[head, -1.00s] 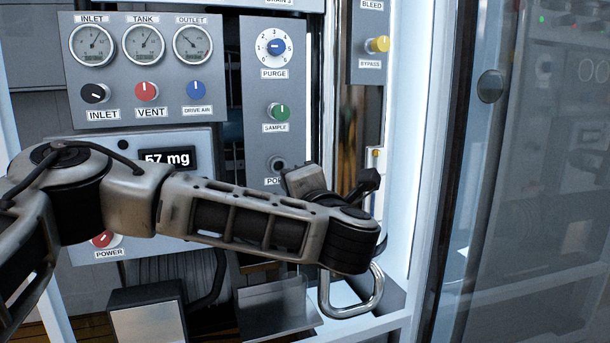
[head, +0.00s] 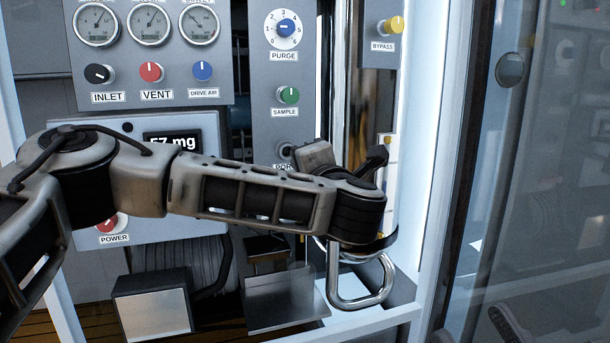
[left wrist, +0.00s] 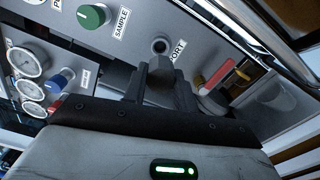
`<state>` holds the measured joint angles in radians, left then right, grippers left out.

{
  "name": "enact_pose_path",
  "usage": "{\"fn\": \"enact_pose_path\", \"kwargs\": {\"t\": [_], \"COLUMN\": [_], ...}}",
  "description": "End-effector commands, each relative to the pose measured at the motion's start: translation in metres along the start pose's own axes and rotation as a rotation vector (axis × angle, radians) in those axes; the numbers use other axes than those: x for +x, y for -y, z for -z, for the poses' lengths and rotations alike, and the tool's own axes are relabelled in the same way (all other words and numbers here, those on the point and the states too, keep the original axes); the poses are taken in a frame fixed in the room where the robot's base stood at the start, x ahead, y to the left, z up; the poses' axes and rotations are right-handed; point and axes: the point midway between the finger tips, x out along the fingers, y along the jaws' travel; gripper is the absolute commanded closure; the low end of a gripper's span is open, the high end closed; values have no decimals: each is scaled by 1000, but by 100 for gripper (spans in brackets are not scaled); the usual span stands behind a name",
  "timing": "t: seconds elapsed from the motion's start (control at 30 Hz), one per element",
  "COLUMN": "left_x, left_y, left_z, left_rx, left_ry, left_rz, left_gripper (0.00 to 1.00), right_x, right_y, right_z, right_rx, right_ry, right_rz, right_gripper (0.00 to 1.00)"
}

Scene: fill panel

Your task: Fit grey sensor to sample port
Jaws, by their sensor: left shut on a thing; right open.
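The sample port shows as a round socket in the left wrist view (left wrist: 160,46), beside its PORT label. My left gripper (left wrist: 161,88) is shut on a dark grey piece, likely the grey sensor (left wrist: 160,66), just in front of the port. The fingers hide most of it, and I cannot tell whether it touches the port.
The green SAMPLE knob (head: 288,95) and PURGE dial (head: 285,29) sit above the port. A metal loop handle (head: 362,285) and a small metal tray (head: 283,302) are below. A glass door (head: 540,170) stands at the right. A red-handled item (left wrist: 214,79) is beside the port.

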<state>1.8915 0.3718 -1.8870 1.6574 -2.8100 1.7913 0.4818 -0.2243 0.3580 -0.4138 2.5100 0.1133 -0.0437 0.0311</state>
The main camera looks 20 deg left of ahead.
Motion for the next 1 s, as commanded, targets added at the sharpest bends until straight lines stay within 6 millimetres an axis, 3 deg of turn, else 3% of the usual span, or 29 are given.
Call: {"fn": "enact_pose_path", "kwargs": {"t": [0.43, 1.0], "left_x": [37, 41], "left_y": [0, 0], "left_z": [1, 0], "left_rx": [1, 1], "left_ry": [-1, 1], "left_rz": [-1, -1], "left_gripper": [94, 94], "right_x": [2, 3], "right_y": [5, 6], "right_z": [16, 20], "right_rx": [-111, -128], "right_ry": [-114, -136], "right_rz": [41, 49], "right_gripper": [50, 50]}}
